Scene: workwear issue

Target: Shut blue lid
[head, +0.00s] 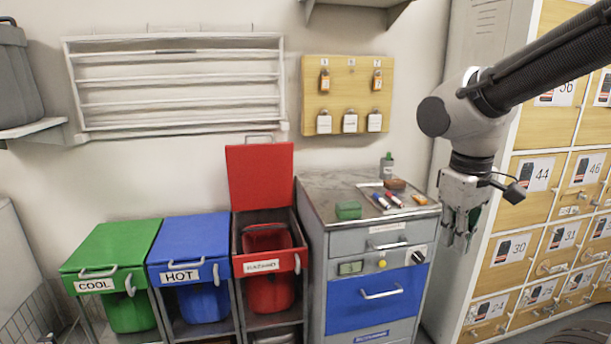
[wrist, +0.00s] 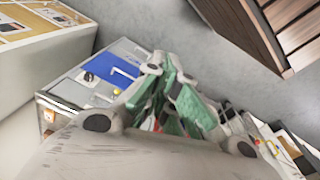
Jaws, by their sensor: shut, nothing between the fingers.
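The blue lid (head: 190,238) of the bin labelled HOT lies flat across the top of its frame in the head view. Its front edge carries a small handle (head: 215,272), and a blue bucket (head: 203,302) shows below it. My gripper (head: 459,240) hangs in the air far to the right of the lid, in front of the lockers and beside the steel cabinet. Its fingers are together and empty. In the wrist view the green-padded fingers (wrist: 168,95) show close up; the blue lid cannot be made out there.
The green lid (head: 112,245) labelled COOL lies down at left. The red lid (head: 260,175) stands upright, its bin open. The steel cabinet (head: 345,235) holds a tray (head: 418,211) with small tools and has a blue drawer (head: 376,300). Lockers (head: 513,235) stand at right.

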